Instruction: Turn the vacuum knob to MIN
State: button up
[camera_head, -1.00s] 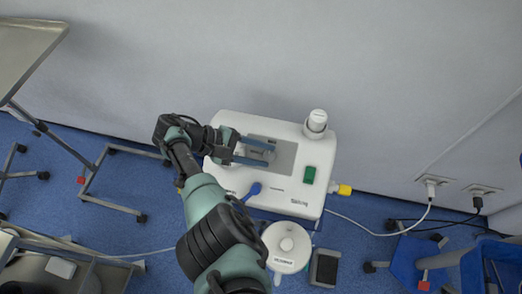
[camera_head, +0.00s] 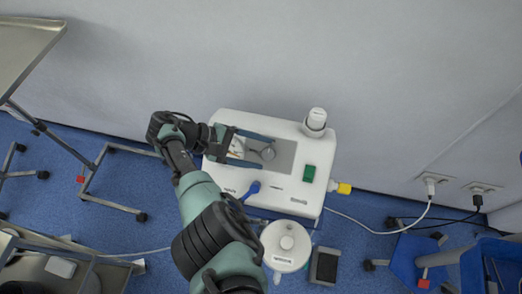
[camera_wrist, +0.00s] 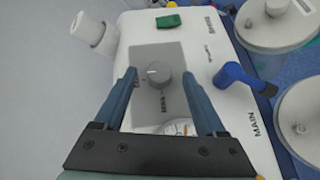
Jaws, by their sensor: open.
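The vacuum knob (camera_wrist: 159,74) is a round grey knob with a pale pointer mark, on the grey panel (camera_wrist: 172,54) of the white suction unit (camera_head: 303,137). In the head view the knob (camera_head: 268,153) shows near the fingertips. My gripper (camera_wrist: 157,78) is open, with one blue finger on each side of the knob. The knob sits between the fingertips with gaps visible on both sides; I cannot tell the height of the fingers above the panel. Lettering flanks the knob, with MIN printed below it in the wrist view. A gauge (camera_wrist: 179,127) is partly hidden by my gripper.
A green switch (camera_head: 309,173), a blue hose connector (camera_head: 252,189) and a white cylinder (camera_head: 316,122) stand on the unit around the panel. A lidded canister (camera_head: 287,245) is in front. A wall rises behind the unit.

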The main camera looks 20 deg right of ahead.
jog(key=b+v, duration=0.2)
jog(key=v, duration=0.9)
jog(key=shift+a+r, duration=0.2)
jog(key=shift+a, duration=0.1)
